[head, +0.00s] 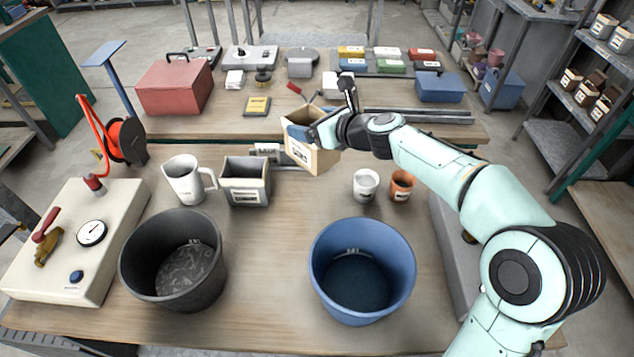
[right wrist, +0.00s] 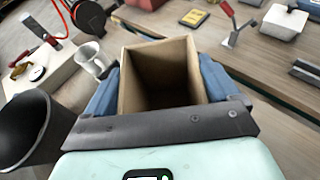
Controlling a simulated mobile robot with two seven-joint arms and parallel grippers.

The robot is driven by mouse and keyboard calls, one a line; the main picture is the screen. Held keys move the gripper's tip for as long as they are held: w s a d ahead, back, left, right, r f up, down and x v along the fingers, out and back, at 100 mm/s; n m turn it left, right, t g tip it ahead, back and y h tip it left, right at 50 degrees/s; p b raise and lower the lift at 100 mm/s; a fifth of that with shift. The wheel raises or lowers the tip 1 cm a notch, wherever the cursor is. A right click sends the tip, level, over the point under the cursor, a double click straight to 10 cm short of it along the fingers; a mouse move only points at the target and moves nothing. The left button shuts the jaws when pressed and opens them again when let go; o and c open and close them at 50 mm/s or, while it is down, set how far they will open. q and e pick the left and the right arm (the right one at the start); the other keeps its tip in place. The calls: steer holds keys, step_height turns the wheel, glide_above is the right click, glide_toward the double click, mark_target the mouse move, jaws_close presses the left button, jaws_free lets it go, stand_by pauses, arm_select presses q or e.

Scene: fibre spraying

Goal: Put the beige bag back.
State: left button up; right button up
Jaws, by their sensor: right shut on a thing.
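The beige bag (head: 316,159) is box-shaped with an open top and a label on its front. It is tilted above the middle of the near table, at its back edge. My right gripper (head: 306,130) is shut on it from the right. In the right wrist view the bag (right wrist: 160,75) sits between two blue finger pads, and its open mouth shows a dark brown inside with no contents that I can see. My left gripper is not in view.
A grey labelled bin (head: 245,183) and white jug (head: 185,180) stand left of the bag. A black bucket (head: 135,260) and blue bucket (head: 325,275) stand in front. White (head: 365,186) and orange (head: 401,187) cups stand right. A shelf (head: 545,130) at right holds several small labelled bags.

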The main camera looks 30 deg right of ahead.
step_height(320, 180, down, 10)
steer(key=b, duration=0.6)
steer(key=shift+s+d+f, duration=0.1)
steer(key=shift+f, duration=0.05)
arm_select(q)
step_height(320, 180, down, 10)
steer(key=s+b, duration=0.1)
steer(key=b, duration=0.2)
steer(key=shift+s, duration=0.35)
arm_select(e)
steer(key=shift+f, duration=2.25)
steer(key=shift+f, duration=0.2)
steer(key=o, duration=1.7)
steer(key=shift+c, duration=0.2)
arm_select(q)
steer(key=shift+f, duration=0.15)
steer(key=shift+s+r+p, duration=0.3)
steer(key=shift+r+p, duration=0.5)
steer(key=shift+p, duration=0.05)
arm_select(e)
steer(key=v, duration=1.2)
steer(key=shift+r, duration=0.2)
